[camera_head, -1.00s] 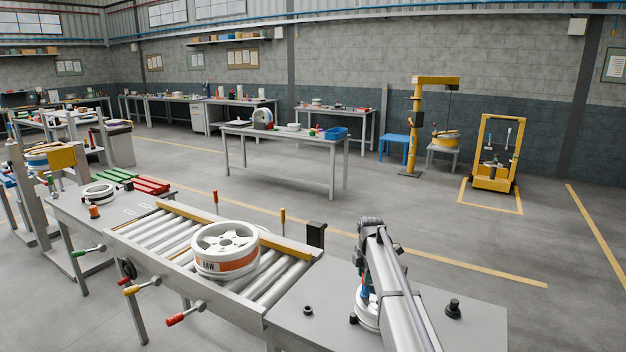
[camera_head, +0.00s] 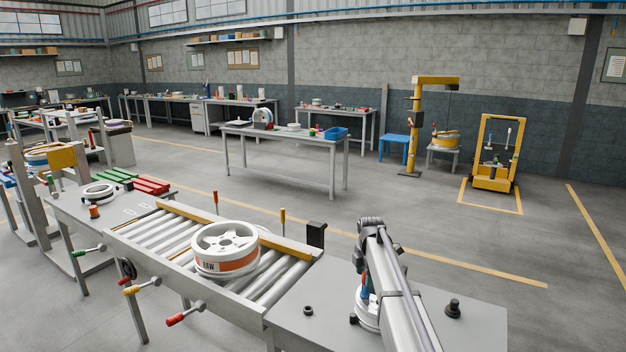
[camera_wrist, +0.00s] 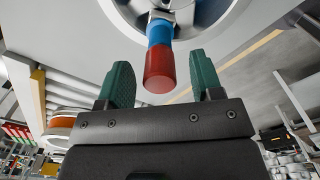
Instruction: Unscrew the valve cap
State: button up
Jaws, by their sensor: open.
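In the wrist view a red cap (camera_wrist: 160,70) with a blue band (camera_wrist: 160,33) above it hangs on a metal stem at a white wheel (camera_wrist: 225,35). My gripper (camera_wrist: 160,66) has two green fingers spread apart. The red cap lies between the fingertips in the picture, with a visible gap on both sides. I cannot tell how deep it is between them. In the head view my arm hides most of the white part (camera_head: 367,314), and small red and blue pieces show beside the arm. The fingers are hidden there.
A white wheel marked RAW (camera_head: 225,250) lies on the roller conveyor (camera_head: 165,237), left of my arm. The grey table (camera_head: 330,335) holds small black knobs (camera_head: 453,308). Coloured handles stick out of the conveyor's front. Open floor lies behind the table.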

notch_tip(320, 180, up, 11)
jog(key=p, duration=1.1)
jog(key=s+f+m+b, duration=0.2)
jog(key=s+m, duration=0.8)
jog(key=s, duration=1)
jog(key=s+f+m+b, duration=0.3)
jog(key=s+m, duration=0.8)
jog(key=s, duration=0.8)
jog(key=shift+s+m, duration=0.3)
jog(key=shift+s, duration=0.05)
jog(key=shift+w+r, duration=0.1)
jog(key=shift+w, duration=0.25)
jog(key=shift+c, duration=0.2)
